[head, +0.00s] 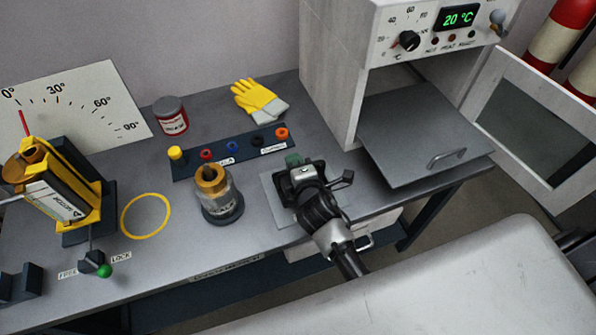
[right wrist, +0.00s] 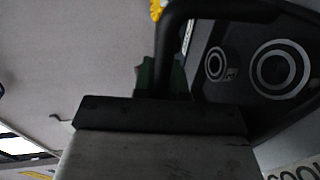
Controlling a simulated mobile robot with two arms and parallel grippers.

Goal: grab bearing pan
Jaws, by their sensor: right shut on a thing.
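In the right wrist view, a dark pan (right wrist: 232,92) with two pale rings in it fills the upper right, close to the camera. A thick black curved handle (right wrist: 167,48) comes down from it between green parts at my gripper. My right gripper (head: 294,163) is shut, seemingly on this handle, above the grey mat (head: 272,203) on the bench. In the head view, my gripper and wrist hide most of what it holds, so I cannot tell whether the pan touches the bench. My left gripper is not in view.
A brass-topped cylinder (head: 222,207) stands to the left of my gripper. A row of coloured sockets (head: 233,147) and yellow gloves (head: 257,100) lie behind. An open oven (head: 425,135) is at the right. A yellow motor (head: 62,190) stands far left.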

